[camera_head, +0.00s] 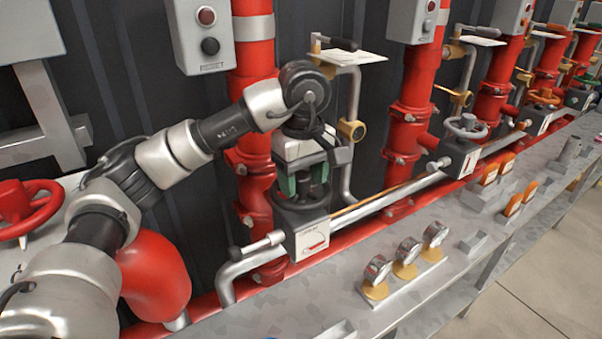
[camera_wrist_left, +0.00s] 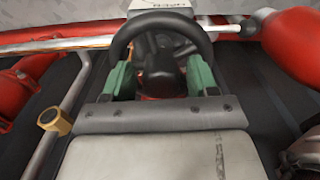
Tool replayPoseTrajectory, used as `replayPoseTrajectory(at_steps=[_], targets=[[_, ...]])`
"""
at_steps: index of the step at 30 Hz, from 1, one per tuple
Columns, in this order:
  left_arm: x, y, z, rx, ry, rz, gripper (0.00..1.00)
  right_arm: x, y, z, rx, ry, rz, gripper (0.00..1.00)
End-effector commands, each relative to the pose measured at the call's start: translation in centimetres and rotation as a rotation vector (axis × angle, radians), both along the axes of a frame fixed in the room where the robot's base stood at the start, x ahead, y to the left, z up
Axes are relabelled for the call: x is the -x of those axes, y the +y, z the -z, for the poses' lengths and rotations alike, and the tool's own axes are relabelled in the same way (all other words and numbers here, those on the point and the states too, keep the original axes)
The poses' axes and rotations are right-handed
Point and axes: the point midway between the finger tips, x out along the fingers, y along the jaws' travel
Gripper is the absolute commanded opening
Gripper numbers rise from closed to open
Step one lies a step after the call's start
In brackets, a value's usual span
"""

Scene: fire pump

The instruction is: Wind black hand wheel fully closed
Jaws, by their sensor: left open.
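The black hand wheel (camera_wrist_left: 165,30) shows in the left wrist view, with its rim arching over a dark hub (camera_wrist_left: 158,68). My left gripper (camera_wrist_left: 162,80) is open, with its green-padded fingers on either side of the hub, inside or against the lower rim; I cannot tell whether they touch it. In the head view my left gripper (camera_head: 304,183) points down over a dark valve box (camera_head: 300,215) with a white label plate, and it mostly hides the wheel there. My right gripper is in neither view.
Red vertical pipes (camera_head: 408,110) stand behind the bench. A grey hand wheel (camera_head: 467,126) sits on another valve to the right, and a red hand wheel (camera_head: 28,205) is at the far left. Several gauges (camera_head: 405,252) stand on the bench in front.

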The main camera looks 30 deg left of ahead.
Motion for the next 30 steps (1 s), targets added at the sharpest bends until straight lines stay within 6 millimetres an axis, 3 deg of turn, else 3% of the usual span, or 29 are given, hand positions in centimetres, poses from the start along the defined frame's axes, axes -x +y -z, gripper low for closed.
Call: replayPoseTrajectory(at_steps=[11,21,30], targets=[[-0.1,-0.2,0.2,0.0,0.008,-0.307,0.58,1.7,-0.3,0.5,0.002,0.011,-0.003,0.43],[-0.5,0.0,0.0,0.0,0.007,-0.817,0.58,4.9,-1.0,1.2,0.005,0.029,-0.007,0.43],[-0.6,0.0,0.0,0.0,0.005,-0.911,0.58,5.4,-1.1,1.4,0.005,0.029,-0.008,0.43]])
